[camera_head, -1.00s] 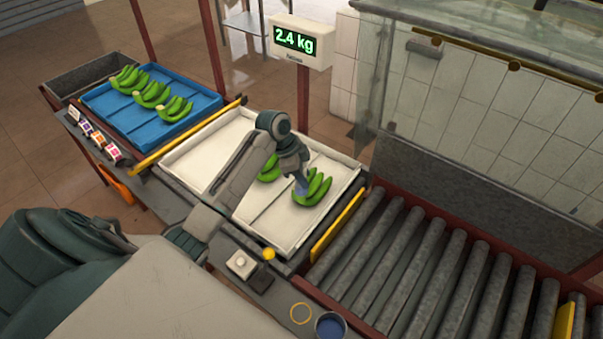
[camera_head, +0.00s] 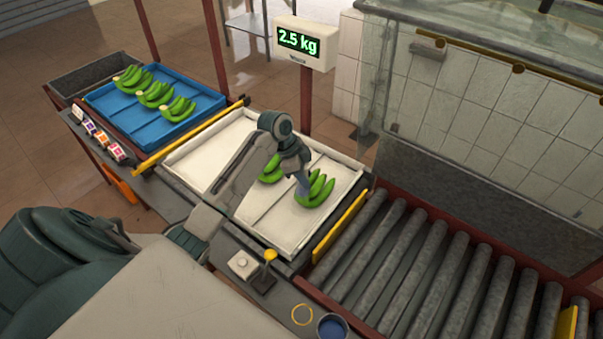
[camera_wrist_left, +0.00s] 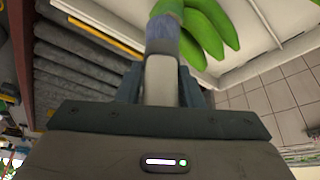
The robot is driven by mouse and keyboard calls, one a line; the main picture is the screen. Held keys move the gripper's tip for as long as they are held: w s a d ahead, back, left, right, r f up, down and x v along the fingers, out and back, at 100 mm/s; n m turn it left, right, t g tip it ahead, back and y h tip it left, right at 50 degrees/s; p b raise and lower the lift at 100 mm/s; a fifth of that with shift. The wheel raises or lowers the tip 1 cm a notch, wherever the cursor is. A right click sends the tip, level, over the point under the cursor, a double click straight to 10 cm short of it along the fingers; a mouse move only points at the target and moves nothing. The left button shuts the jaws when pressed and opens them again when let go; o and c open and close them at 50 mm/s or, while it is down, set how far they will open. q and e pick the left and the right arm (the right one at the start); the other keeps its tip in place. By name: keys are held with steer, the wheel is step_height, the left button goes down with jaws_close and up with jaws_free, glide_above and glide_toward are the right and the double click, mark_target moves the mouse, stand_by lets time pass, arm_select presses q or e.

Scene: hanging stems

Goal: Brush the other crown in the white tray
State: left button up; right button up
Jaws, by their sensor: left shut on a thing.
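The white tray (camera_head: 270,225) holds two green banana hands. One banana hand (camera_head: 271,172) lies near the tray's middle, partly behind my left arm. The other banana hand (camera_head: 316,192) lies toward the right side. My left gripper (camera_head: 300,178) is over the right hand's crown end, shut on a brush. The brush's bluish bristles (camera_head: 303,187) are at that crown, which they hide. In the left wrist view the brush (camera_wrist_left: 162,75) stands between the fingers, its bristles at the green bananas (camera_wrist_left: 208,28). My right gripper is not in view.
A blue tray (camera_head: 130,125) with several banana hands stands at the back left. A scale display (camera_head: 299,42) reads 2.5 kg. A roller conveyor (camera_head: 400,260) lies to the right. A blue cup (camera_head: 331,326) and a yellow ring (camera_head: 302,314) sit at the front edge.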

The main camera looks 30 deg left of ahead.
arm_select(q)
steer(key=shift+d, duration=0.25)
steer(key=shift+a, duration=1.1)
steer(key=shift+d, duration=0.1)
steer(key=shift+d, duration=1)
steer(key=shift+a, duration=0.1)
steer(key=shift+w+a, duration=0.1)
steer(key=shift+a, duration=0.9)
steer(key=shift+d, duration=0.15)
